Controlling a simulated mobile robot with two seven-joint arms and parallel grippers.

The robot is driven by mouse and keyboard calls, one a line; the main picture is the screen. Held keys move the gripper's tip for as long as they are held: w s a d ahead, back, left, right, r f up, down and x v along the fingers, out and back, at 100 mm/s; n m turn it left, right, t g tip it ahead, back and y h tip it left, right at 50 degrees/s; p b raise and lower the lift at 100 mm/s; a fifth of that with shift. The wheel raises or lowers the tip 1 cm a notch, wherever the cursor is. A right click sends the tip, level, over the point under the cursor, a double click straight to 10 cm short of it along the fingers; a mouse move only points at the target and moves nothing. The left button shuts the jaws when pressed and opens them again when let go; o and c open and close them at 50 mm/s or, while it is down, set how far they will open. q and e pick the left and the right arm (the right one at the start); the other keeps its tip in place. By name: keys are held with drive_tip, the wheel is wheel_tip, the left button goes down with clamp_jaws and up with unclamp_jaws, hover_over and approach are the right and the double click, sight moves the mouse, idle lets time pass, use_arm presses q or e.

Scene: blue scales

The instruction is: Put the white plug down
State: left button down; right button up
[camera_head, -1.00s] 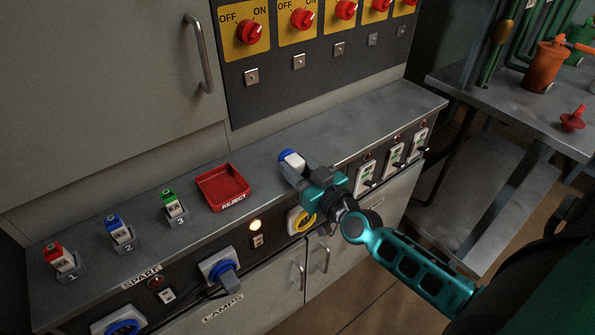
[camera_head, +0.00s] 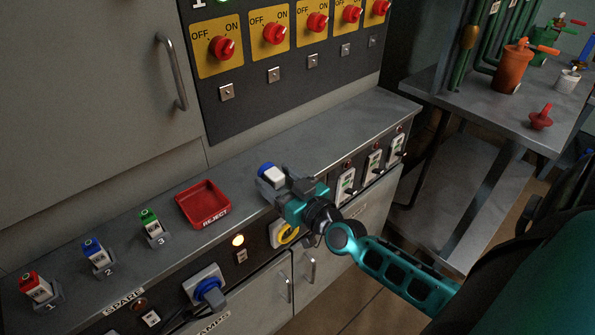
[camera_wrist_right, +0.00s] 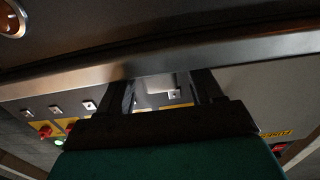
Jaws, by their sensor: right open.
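The white plug (camera_head: 273,176), with a blue part at its far end (camera_head: 265,168), is at the counter top (camera_head: 310,143), near its front edge and right of the red REJECT tray (camera_head: 203,204). It appears to rest on the counter, but its underside is hidden. My right gripper (camera_head: 272,186) is open around the plug's near end, and its fingers partly cover it. In the right wrist view a pale part of the plug (camera_wrist_right: 160,84) shows between the two spread fingers (camera_wrist_right: 165,92). My left gripper is out of view.
Red, blue and green numbered blocks (camera_head: 97,257) stand left of the tray. Red switches (camera_head: 274,33) line the wall panel. The counter behind my gripper is clear.

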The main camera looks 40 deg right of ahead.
drive_tip(key=s, duration=1.1)
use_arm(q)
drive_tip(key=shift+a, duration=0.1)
use_arm(e)
drive_tip(key=s+a+f+n+g, duration=0.1)
drive_tip(key=s+a+f+g, duration=0.1)
drive_tip(key=a+f, duration=0.4)
drive_tip(key=s+a+f+g+y, duration=0.1)
drive_tip(key=s+a+f+g, duration=0.2)
drive_tip(key=a+f+g, duration=0.2)
drive_tip(key=shift+a+f+n, duration=0.4)
drive_tip(key=shift+a+f, duration=0.05)
drive_tip(key=shift+a, duration=0.1)
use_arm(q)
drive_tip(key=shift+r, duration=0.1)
use_arm(e)
drive_tip(key=shift+s+r, duration=0.1)
